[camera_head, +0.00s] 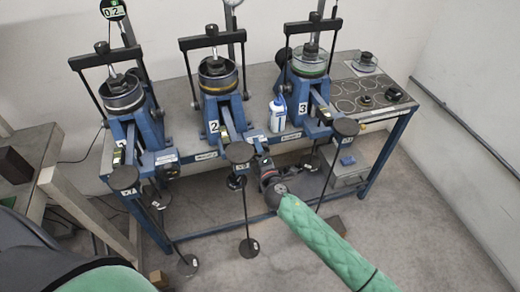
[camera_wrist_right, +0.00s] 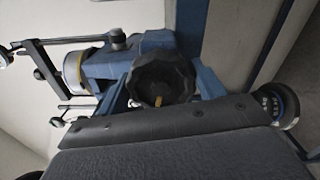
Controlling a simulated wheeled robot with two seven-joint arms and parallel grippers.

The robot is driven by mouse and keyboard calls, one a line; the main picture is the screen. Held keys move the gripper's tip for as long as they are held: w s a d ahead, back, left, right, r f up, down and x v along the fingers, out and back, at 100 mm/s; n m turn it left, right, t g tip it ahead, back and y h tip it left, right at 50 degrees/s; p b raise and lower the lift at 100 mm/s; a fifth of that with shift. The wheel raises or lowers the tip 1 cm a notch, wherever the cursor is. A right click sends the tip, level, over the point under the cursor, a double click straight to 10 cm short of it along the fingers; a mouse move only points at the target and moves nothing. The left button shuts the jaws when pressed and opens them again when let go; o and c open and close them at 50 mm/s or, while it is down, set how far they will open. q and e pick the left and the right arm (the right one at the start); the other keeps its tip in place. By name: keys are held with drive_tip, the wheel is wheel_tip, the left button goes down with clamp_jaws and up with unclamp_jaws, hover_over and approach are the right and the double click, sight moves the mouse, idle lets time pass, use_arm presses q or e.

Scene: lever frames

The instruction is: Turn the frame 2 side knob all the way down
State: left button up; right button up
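Frame 2 (camera_head: 218,105) is the middle blue lever frame on the bench, marked with a white 2. A dark round knob (camera_head: 239,152) sits at its front lower end, above the bench's front edge. In the right wrist view a large black faceted knob (camera_wrist_right: 160,82) faces the camera, with a small yellowish mark on its lower part. My right gripper (camera_head: 266,170) is just to the right of and below frame 2's front knob in the head view. Its dark body fills the bottom of the wrist view. Its fingertips are not clear, and I cannot tell if it touches the knob.
Frame 1 (camera_head: 135,120) stands to the left and frame 3 (camera_head: 310,85) to the right. A white-and-blue bottle (camera_head: 278,115) stands between frames 2 and 3. Weight hangers with round discs (camera_head: 249,247) hang before the bench. A grey box (camera_head: 350,170) lies under its right end.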

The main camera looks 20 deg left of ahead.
drive_tip(key=shift+o, duration=1)
drive_tip(key=shift+w+a+f, duration=0.1)
drive_tip(key=shift+a, duration=0.1)
drive_tip(key=v, duration=0.6)
drive_tip(key=shift+d, duration=0.2)
